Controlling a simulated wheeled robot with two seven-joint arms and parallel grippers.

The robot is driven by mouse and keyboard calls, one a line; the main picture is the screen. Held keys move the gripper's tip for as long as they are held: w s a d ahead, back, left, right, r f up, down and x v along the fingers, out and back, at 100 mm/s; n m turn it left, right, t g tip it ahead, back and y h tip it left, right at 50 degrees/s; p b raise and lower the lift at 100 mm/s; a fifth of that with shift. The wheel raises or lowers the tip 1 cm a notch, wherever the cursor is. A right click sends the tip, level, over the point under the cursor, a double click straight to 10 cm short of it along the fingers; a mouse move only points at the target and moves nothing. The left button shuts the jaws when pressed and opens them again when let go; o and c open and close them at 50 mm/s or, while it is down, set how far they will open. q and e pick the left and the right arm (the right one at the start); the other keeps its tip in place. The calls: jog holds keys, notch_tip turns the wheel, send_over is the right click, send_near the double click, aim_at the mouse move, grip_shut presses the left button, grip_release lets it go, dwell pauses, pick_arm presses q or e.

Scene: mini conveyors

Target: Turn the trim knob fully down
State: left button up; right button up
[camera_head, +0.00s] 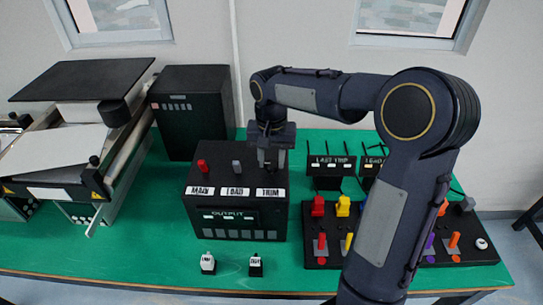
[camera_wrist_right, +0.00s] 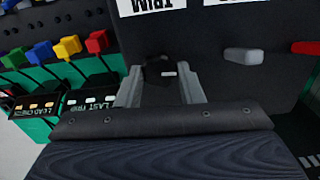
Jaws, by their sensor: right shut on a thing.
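The black control box (camera_head: 238,225) stands on the green table, with labels MAIN, LEAD and TRIM on its sloped top. The trim knob, mostly hidden in the head view, shows in the right wrist view as a small dark knob (camera_wrist_right: 153,68) with a pale mark. My right gripper (camera_head: 272,160) reaches down over the TRIM label (camera_head: 270,192). Its two grey fingers are shut on the trim knob, one on each side. My left gripper is in neither view.
A red knob (camera_head: 202,166) and grey knob (camera_head: 236,166) stand left of the gripper. A board of coloured levers (camera_head: 320,245) lies right, beside my arm. A conveyor (camera_head: 110,145) stands left.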

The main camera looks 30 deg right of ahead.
jog(key=n, duration=0.4)
jog(key=shift+n+p, duration=0.3)
jog(key=shift+p, duration=0.1)
jog(key=n, duration=0.4)
jog(key=shift+n+p, duration=0.3)
jog(key=shift+p, duration=0.05)
jog(key=n, duration=0.4)
jog(key=shift+n+p, duration=0.3)
jog(key=shift+p, duration=0.05)
jog(key=shift+n+p, duration=0.35)
jog(key=shift+n, duration=1.95)
jog(key=o, duration=1)
